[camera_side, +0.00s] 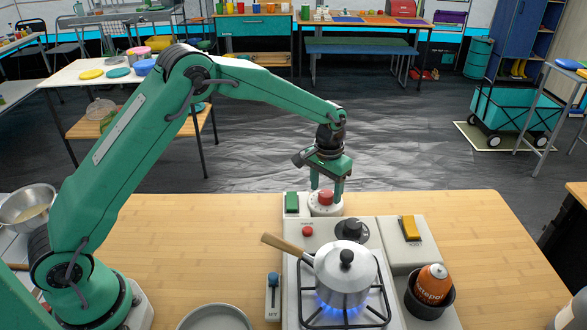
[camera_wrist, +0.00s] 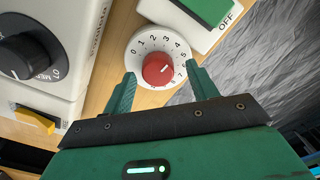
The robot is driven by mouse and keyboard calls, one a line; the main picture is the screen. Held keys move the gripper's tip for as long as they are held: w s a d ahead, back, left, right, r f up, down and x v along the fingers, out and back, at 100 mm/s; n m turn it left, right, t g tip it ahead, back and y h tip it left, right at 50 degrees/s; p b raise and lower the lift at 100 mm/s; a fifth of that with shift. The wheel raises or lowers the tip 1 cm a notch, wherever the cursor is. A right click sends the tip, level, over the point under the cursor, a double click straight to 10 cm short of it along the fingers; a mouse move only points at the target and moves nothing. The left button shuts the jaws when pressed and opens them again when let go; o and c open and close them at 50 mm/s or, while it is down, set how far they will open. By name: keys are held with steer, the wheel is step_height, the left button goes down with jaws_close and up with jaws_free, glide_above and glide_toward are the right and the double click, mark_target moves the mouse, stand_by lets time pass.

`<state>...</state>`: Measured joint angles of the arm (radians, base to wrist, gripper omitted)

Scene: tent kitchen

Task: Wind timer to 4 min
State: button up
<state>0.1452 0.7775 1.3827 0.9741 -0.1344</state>
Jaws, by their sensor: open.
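The timer is a white round dial with a red knob (camera_side: 326,197) at the back edge of the wooden table. My gripper (camera_side: 327,190) is right over the timer, pointing down. In the wrist view my gripper's (camera_wrist: 161,74) two green fingers are open, one on each side of the knob, apparently not gripping it.
A green switch (camera_side: 292,203) stands just left of the timer. In front are the stove's black knob (camera_side: 352,229), a red button (camera_side: 307,231) and a yellow switch (camera_side: 410,228). A pot (camera_side: 345,275) stands over a blue flame, its wooden handle (camera_side: 283,244) pointing back-left. An orange canister (camera_side: 432,283) is at right.

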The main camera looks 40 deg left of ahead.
mark_target(328, 195)
steer(key=shift+r, duration=3.7)
steer(key=shift+s+d+m, duration=0.1)
steer(key=shift+d+m, duration=0.15)
steer(key=shift+m, duration=0.6)
steer(key=shift+d+m, duration=0.2)
steer(key=shift+m, duration=0.65)
steer(key=shift+f, duration=0.15)
steer(key=shift+a+f, duration=0.15)
steer(key=shift+f, duration=1.75)
steer(key=shift+a+f, duration=0.1)
steer(key=shift+f, duration=1.8)
steer(key=shift+c, duration=0.5)
steer(key=shift+d, duration=0.1)
steer(key=c, duration=0.9)
